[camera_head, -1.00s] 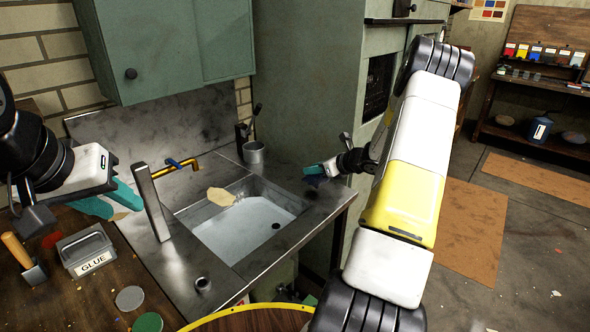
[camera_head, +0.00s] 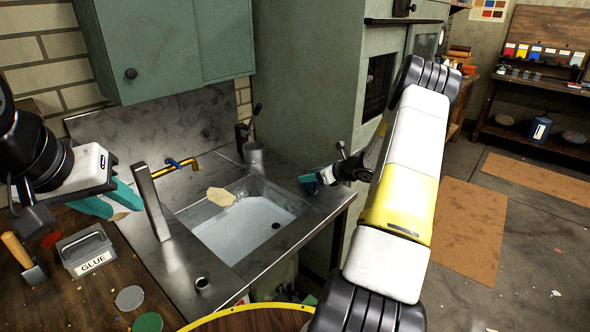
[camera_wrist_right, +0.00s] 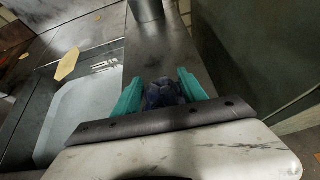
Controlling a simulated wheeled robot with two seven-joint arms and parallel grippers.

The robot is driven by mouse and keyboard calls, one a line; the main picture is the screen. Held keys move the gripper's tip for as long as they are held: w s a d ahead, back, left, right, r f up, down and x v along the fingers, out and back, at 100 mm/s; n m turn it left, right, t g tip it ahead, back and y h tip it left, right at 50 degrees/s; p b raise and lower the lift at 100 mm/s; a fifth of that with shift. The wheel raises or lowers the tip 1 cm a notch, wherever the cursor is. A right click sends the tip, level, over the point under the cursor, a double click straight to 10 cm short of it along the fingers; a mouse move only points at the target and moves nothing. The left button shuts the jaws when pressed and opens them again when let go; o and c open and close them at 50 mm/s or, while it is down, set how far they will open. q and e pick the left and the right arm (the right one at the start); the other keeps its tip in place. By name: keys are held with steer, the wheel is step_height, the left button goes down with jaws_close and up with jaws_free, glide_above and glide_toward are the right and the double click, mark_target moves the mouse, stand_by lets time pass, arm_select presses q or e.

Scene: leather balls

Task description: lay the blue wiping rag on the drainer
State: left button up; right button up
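The blue wiping rag (camera_wrist_right: 163,93) is a dark, bunched cloth between the teal fingers of my right gripper (camera_wrist_right: 160,90) in the right wrist view. The fingers press in on both its sides. In the head view my right gripper (camera_head: 311,181) is over the right-hand metal drainer (camera_head: 318,214) beside the sink basin. The rag is small and mostly hidden there; I cannot tell whether it touches the metal. My left gripper (camera_head: 110,201) is at the left, over the wooden bench, its teal fingers apart and empty.
The sink basin (camera_head: 243,228) has a tan piece (camera_head: 221,196) at its back edge. A green cabinet rises at the right.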

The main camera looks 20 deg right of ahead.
steer(key=shift+s+d+r, duration=0.1)
steer(key=shift+r, duration=0.1)
steer(key=v, duration=1.1)
steer(key=s+a+r+n+g, duration=0.3)
steer(key=s+a+r+n, duration=0.3)
steer(key=a, duration=0.4)
steer(key=s+a+r+n+g, duration=0.2)
steer(key=s+a+r+n, duration=0.2)
steer(key=a+r+n, duration=0.5)
steer(key=s+a+r+n+h, duration=0.2)
steer(key=s+r+n, duration=0.1)
steer(key=s+n, duration=0.5)
steer(key=s+a+r+n+h, duration=0.1)
steer(key=s+a+r+n, duration=0.2)
steer(key=s+n, duration=0.5)
steer(key=s, duration=0.3)
steer(key=shift+t+h, duration=0.3)
steer(key=shift+h, duration=0.1)
